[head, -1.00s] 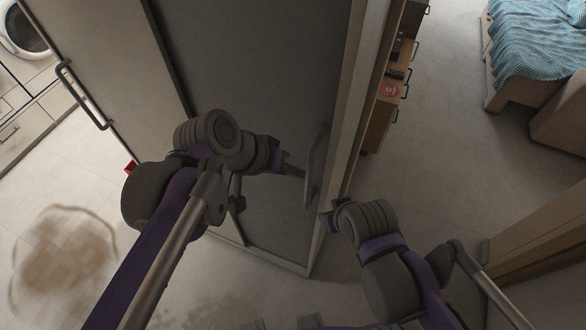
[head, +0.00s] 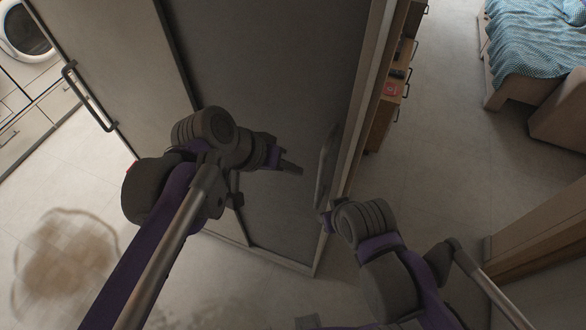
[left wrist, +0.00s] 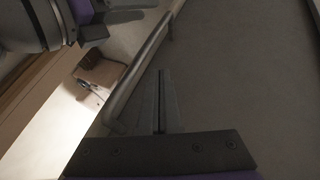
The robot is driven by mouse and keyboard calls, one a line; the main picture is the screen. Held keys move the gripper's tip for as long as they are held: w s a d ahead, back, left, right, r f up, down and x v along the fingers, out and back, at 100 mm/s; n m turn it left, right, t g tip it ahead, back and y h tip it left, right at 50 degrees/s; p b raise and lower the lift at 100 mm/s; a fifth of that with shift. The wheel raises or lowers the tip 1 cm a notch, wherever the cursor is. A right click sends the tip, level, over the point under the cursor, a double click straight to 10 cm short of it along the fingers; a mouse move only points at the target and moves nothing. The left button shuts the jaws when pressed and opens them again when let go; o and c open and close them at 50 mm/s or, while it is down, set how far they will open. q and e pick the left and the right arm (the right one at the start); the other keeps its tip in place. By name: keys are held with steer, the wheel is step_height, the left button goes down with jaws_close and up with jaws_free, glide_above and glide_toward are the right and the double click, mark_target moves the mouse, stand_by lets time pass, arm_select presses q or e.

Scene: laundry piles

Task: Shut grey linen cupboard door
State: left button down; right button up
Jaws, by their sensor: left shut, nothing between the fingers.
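The grey cupboard door (head: 265,90) fills the middle of the head view. A long upright bar handle (head: 327,165) sits near its right edge. My left gripper (head: 292,168) is shut and empty, in front of the door and left of the handle, apart from it in the picture. In the left wrist view the closed fingers (left wrist: 162,100) point along the grey panel (left wrist: 240,70), with the handle (left wrist: 145,68) to their left. Contact with the panel cannot be told. My right gripper (head: 326,218) is by the door's lower right edge; its fingers are mostly hidden.
A paler panel (head: 110,60) with a dark handle (head: 88,97) stands at the left. Wooden drawers (head: 385,115) stand behind the door's right edge. A bed (head: 530,50) is at upper right, a washing machine (head: 25,35) at upper left. Floor shows at lower left.

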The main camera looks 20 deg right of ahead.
arm_select(q)
steer(key=w+v, duration=0.1)
steer(key=v, duration=0.9)
steer(key=shift+s+a, duration=0.2)
steer(key=shift+a, duration=0.2)
steer(key=shift+f, duration=0.1)
steer(key=s+a+f+n+t+y, duration=0.2)
steer(key=a+f+n+y, duration=0.1)
steer(key=a+f, duration=0.7)
steer(key=s+a+f+n+t+y, duration=0.2)
steer(key=s+a+f+n+y, duration=0.1)
steer(key=a+f, duration=0.7)
steer(key=shift+a+f+n+y, duration=0.35)
steer(key=shift+a+y, duration=0.25)
steer(key=shift+a, duration=0.25)
steer(key=shift+s, duration=0.15)
